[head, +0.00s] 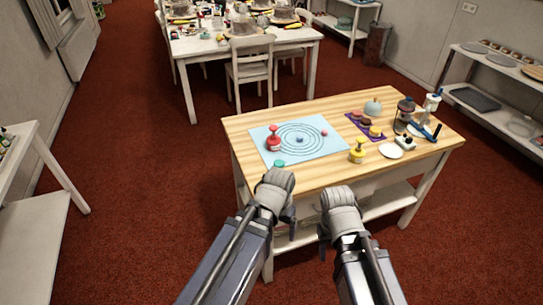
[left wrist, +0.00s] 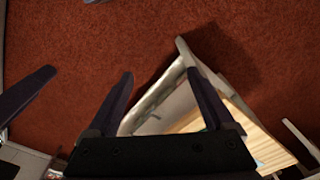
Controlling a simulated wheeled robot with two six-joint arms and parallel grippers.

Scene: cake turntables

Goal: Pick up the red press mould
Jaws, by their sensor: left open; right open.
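The red press mould (head: 273,138) stands upright on the left part of a pale blue mat (head: 266,156) with ring markings, on the wooden-topped table (head: 310,178). My left gripper (head: 287,212) is in front of the table's near left edge, lower in the picture than the mould and apart from it. In the left wrist view its two fingers (left wrist: 162,90) are spread with nothing between them, above floor and part of the table. My right gripper (head: 324,236) is open in front of the table's near side, away from the mould.
A yellow mould (head: 357,150) stands right of the mat. A small green piece (head: 280,163) lies at the mat's near edge. A purple mat with small cakes (head: 366,126), a white plate (head: 391,151) and a dark jar (head: 404,112) fill the right side.

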